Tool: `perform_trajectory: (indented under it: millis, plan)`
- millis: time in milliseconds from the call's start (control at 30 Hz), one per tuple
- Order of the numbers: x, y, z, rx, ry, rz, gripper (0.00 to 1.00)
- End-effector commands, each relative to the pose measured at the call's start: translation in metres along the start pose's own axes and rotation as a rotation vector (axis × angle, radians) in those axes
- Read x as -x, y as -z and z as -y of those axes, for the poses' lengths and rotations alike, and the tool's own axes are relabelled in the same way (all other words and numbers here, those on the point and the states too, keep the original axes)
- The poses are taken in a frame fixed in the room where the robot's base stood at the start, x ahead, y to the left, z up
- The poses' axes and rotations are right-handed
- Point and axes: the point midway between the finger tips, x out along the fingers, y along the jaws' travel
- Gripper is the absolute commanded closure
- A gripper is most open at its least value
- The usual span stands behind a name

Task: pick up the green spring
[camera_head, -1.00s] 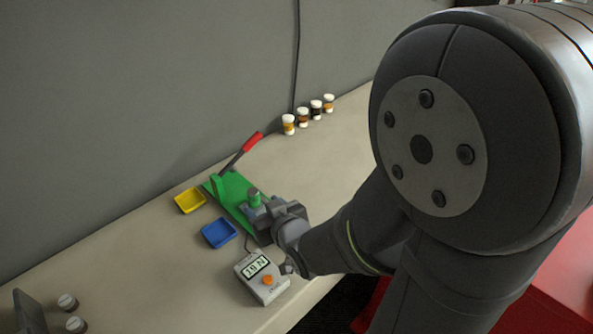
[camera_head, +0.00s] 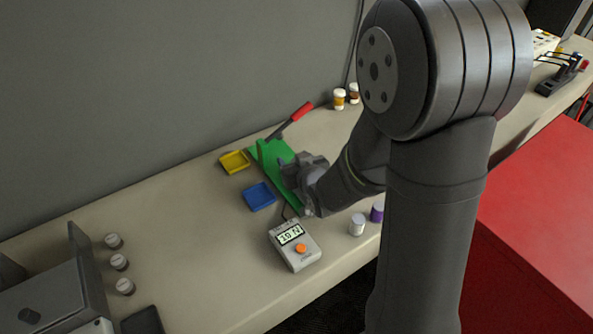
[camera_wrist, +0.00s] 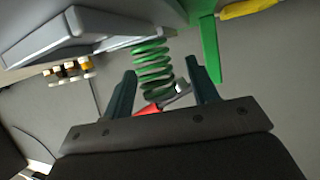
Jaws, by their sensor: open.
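The green spring (camera_wrist: 152,70) shows as a coil in the wrist view, below a grey block. My gripper (camera_wrist: 162,78) is open, with one dark finger on each side of the spring in that view. I cannot tell whether either finger touches it. In the head view my gripper (camera_head: 300,172) is over the right part of the green tester base (camera_head: 284,158), and I cannot make out the spring there. The tester has a red-handled lever (camera_head: 302,112). A silver rod end shows beside the spring's lower end in the wrist view.
A yellow tray (camera_head: 234,162) and a blue tray (camera_head: 259,197) lie left of the tester. A grey meter (camera_head: 295,246) with an orange button stands in front. A white jar (camera_head: 357,225) and a purple jar (camera_head: 377,212) stand near the front edge.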

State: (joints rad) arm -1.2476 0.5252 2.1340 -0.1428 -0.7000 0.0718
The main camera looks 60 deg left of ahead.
Motion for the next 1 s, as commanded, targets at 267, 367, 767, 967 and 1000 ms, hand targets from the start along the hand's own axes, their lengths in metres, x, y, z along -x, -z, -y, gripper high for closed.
perform_trajectory:
  millis: [267, 367, 767, 967, 1000]
  plan:
    - [-0.0071, -0.0003, 0.0001, 0.0, 0.0, 0.001, 0.46]
    - [-0.007, -0.0003, 0.0001, 0.0, 0.0, 0.001, 0.52]
    - [-0.0068, -0.0003, 0.0002, 0.0, 0.0, 0.001, 0.99]
    - [-0.0058, 0.0024, 0.0001, 0.0, 0.0, 0.0, 0.99]
    - [-0.0052, 0.0039, 0.0001, 0.0, 0.0, 0.0, 0.99]
